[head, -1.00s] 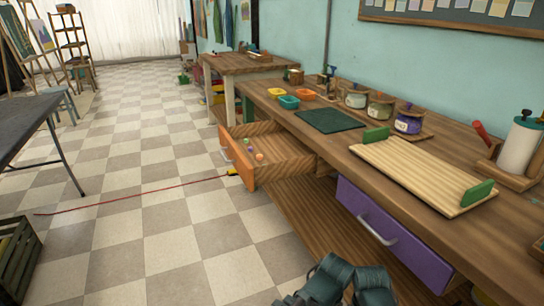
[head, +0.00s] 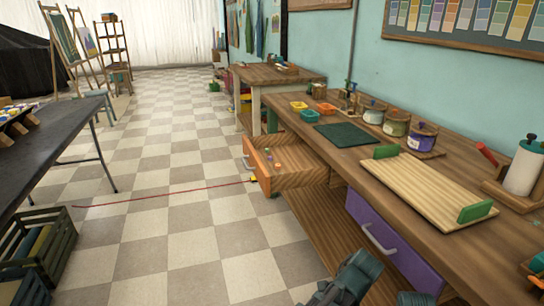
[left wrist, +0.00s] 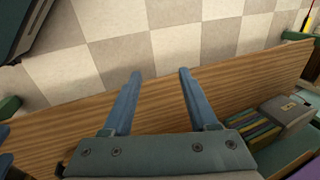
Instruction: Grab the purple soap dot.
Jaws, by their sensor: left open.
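Several small soap dots lie in the open orange-fronted drawer (head: 300,176) of the long bench in the head view. One that looks purple (head: 277,162) lies close to an orange one; they are tiny and the colours are hard to tell. In the left wrist view my left gripper (left wrist: 160,75) is open and empty, its two blue fingers over a brown wooden board. No soap dot shows in that view. In the head view only dark parts of my arms show at the bottom edge, well nearer than the drawer. My right gripper is not seen.
The bench top (head: 345,165) holds a green mat (head: 347,134), paint jars and a pale board with green ends (head: 425,187). A purple drawer (head: 390,240) is below. A red cord (head: 165,194) crosses the floor. A dark table (head: 60,140) and crate (head: 45,250) stand left; the floor between is open.

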